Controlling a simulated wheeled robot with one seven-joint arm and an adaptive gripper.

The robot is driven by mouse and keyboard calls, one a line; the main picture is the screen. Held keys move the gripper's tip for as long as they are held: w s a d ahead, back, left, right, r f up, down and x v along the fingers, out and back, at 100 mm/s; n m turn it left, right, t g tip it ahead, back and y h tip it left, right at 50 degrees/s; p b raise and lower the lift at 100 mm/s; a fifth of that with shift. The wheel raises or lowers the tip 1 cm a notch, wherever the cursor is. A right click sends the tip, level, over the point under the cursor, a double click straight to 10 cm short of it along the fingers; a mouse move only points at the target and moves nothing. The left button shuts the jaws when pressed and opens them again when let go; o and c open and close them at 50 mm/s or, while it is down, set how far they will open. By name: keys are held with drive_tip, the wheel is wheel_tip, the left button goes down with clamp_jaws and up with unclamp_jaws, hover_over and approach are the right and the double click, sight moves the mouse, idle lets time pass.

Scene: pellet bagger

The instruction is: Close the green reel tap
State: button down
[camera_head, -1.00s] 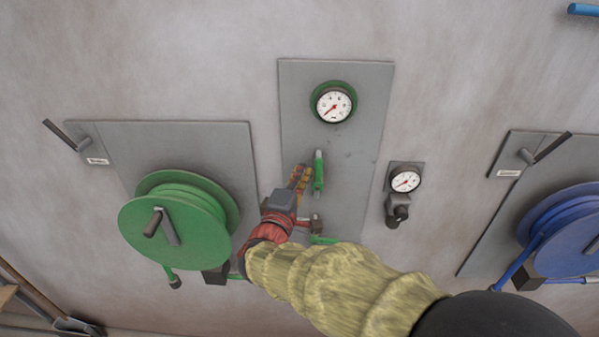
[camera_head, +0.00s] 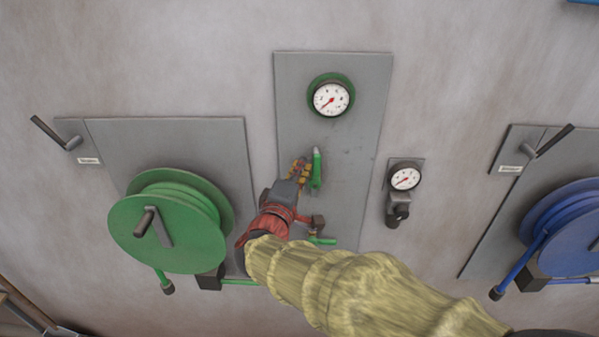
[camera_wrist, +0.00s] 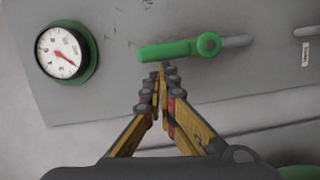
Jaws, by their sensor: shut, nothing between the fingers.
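The green tap lever (camera_head: 317,172) stands upright on the grey middle panel (camera_head: 352,150), below the green-rimmed gauge (camera_head: 331,98). In the wrist view the lever (camera_wrist: 168,50) runs from its round pivot toward the gauge (camera_wrist: 62,52), roughly in line with a grey pipe (camera_wrist: 236,41). My gripper (camera_head: 304,163) is shut and empty, just left of the lever in the head view. In the wrist view its fingertips (camera_wrist: 160,70) lie close together at the lever's near edge, toward its free end. I cannot tell whether they touch it.
A green hose reel (camera_head: 170,225) with a crank is at left, and a blue reel (camera_head: 570,235) at right. A smaller gauge (camera_head: 404,178) with a dark fitting sits right of the panel.

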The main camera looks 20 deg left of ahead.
sight(316, 164)
drive_tip(key=shift+d+b, duration=0.2)
drive_tip(key=shift+b, duration=0.4)
drive_tip(key=d+m+b, duration=0.1)
drive_tip(key=m+b, duration=0.1)
drive_tip(key=b, duration=0.3)
drive_tip(key=d+m+g+b, duration=0.1)
drive_tip(key=m+b, duration=0.1)
drive_tip(key=b, duration=0.4)
drive_tip(key=shift+w+d+r, duration=0.1)
drive_tip(key=shift+w+d, duration=0.25)
drive_tip(key=shift+d, duration=0.05)
drive_tip(key=w+d+f+m+g+y+b, duration=0.1)
drive_tip(key=d+m+b, duration=0.5)
drive_tip(key=b, duration=1.2)
drive_tip(key=f+m+y, duration=0.1)
drive_tip(key=m+y, duration=0.1)
drive_tip(key=shift+w+d+f+m+g+b, duration=0.25)
drive_tip(key=shift+w+f+m+g+b, duration=0.05)
drive_tip(key=shift+f+m+g+b, duration=0.1)
drive_tip(key=shift+d, duration=0.1)
